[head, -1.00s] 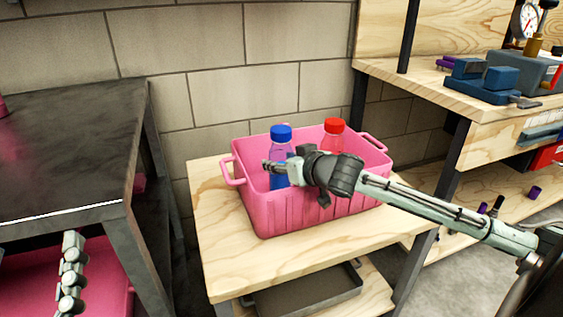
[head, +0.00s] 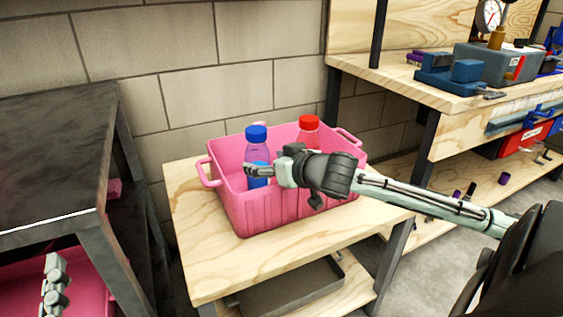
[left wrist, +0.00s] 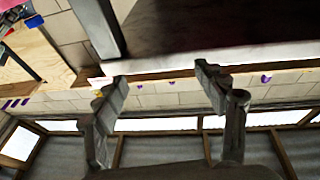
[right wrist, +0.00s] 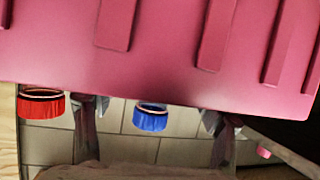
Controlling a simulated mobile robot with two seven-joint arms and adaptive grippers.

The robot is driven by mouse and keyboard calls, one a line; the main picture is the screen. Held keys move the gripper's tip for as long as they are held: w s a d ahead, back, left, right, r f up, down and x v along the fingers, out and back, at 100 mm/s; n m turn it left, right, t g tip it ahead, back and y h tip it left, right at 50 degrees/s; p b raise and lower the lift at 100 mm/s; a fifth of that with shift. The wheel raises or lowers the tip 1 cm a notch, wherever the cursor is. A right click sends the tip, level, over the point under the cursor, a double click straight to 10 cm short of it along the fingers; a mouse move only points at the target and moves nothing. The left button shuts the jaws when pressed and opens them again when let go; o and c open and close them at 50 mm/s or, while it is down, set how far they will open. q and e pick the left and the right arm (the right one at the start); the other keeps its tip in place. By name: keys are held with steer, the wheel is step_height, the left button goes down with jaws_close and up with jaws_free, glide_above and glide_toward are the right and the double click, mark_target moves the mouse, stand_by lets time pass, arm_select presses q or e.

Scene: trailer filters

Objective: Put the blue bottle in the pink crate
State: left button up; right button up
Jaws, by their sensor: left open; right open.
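The blue bottle (head: 257,151), clear with a blue cap, stands upright inside the pink crate (head: 263,212), on its left side. My right gripper (head: 262,170) is open, over the crate in front of the bottle and partly hiding it. In the right wrist view the blue cap (right wrist: 151,118) shows between the spread fingers, beyond the crate wall (right wrist: 160,50). I cannot tell if the fingers touch the bottle. My left gripper (left wrist: 160,75) is open and empty in the left wrist view, away from the crate.
A red-capped bottle (head: 308,127) stands in the crate, right of the blue one. The crate sits on a wooden table (head: 200,262). A dark metal bench (head: 50,150) is at left. A wooden workbench (head: 450,95) with tools is at right. A block wall stands behind.

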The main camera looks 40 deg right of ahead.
arm_select(q)
step_height(320, 180, down, 8)
steer(key=w+a+g+y+p, duration=0.1)
steer(key=a+g+y, duration=0.1)
steer(key=g, duration=0.1)
steer(key=shift+w+a+r+g+y, duration=0.2)
steer(key=shift+w+a+g+y, duration=0.05)
steer(key=shift+a+g+y, duration=0.1)
arm_select(e)
steer(key=v, duration=0.7)
steer(key=shift+s, duration=0.25)
steer(key=shift+r, duration=0.1)
